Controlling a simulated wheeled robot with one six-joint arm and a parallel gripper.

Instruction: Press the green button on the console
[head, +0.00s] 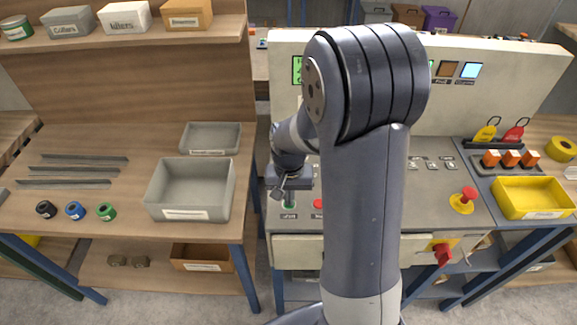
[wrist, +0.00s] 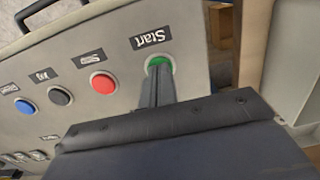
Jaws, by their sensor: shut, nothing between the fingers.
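The green button (wrist: 158,61) sits under the label "Start" on the grey console (wrist: 125,55) in the wrist view. In the head view a bit of the green button (head: 289,206) shows just below my gripper (head: 287,194). My gripper is shut and empty. In the wrist view its fingertips (wrist: 158,76) overlap the lower part of the green button, and the rest of the button shows beyond them. I cannot tell whether they touch it.
A red button (wrist: 103,82) is beside the green one, then a black (wrist: 60,96) and a blue button (wrist: 26,106). A red emergency knob (head: 468,195) stands up at the console's right. A grey bin (head: 190,190) is on the left table. My arm hides the console's middle.

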